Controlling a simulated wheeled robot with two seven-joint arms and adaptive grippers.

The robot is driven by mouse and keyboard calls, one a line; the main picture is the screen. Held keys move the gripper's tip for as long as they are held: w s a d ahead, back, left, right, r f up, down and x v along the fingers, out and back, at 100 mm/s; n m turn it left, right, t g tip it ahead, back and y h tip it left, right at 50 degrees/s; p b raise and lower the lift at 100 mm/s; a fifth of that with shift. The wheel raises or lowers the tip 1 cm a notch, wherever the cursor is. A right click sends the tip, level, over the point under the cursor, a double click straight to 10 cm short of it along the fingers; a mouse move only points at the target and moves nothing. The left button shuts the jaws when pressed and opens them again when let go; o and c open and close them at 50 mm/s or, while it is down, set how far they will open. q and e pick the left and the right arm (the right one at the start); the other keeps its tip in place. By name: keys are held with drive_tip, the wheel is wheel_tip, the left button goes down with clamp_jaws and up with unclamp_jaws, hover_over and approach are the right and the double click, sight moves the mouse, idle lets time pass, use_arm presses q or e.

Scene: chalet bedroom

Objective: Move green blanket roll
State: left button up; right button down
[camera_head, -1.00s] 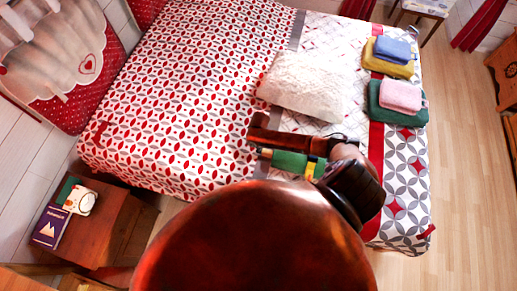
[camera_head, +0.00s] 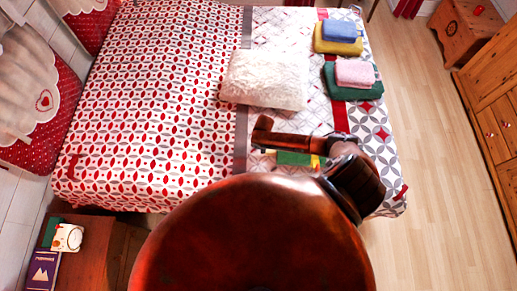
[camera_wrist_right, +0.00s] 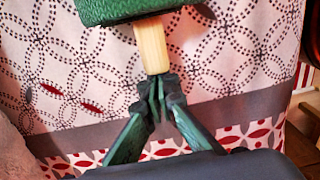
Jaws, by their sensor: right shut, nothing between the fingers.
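The green blanket roll (camera_head: 293,159) shows in the head view near the front of the bed, partly hidden by my brown right arm. A yellow band shows near its right end. In the right wrist view the roll (camera_wrist_right: 115,10) is cut by the top edge, and a pale wooden rod (camera_wrist_right: 152,45) sticks out of it towards my gripper. My right gripper (camera_wrist_right: 160,84) is shut and empty, its fingertips at the end of the rod. In the head view this gripper (camera_head: 262,147) is small and mostly hidden by the arm. My left gripper is not in view.
A white pillow (camera_head: 265,78) lies beyond the roll. Folded blue (camera_head: 341,31), yellow (camera_head: 337,46), pink (camera_head: 355,72) and green (camera_head: 352,88) cloths are stacked at the right. A nightstand (camera_head: 90,265) stands at the lower left.

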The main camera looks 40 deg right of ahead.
drive_tip(key=s+d+p, duration=0.1)
drive_tip(key=s+d, duration=0.1)
drive_tip(key=s+d+p, duration=0.1)
drive_tip(key=d, duration=0.2)
drive_tip(key=s+d, duration=0.2)
drive_tip(key=shift+s+d+r+p, duration=0.15)
drive_tip(key=shift+s+d+p, duration=0.15)
drive_tip(key=shift+p, duration=0.1)
drive_tip(key=s+d, duration=0.2)
drive_tip(key=d, duration=0.1)
drive_tip(key=s+d, duration=0.2)
drive_tip(key=d, duration=0.1)
drive_tip(key=s+d+p, duration=0.1)
drive_tip(key=s+d, duration=0.1)
drive_tip(key=d, duration=0.1)
drive_tip(key=shift+s, duration=0.3)
drive_tip(key=shift+a, duration=0.1)
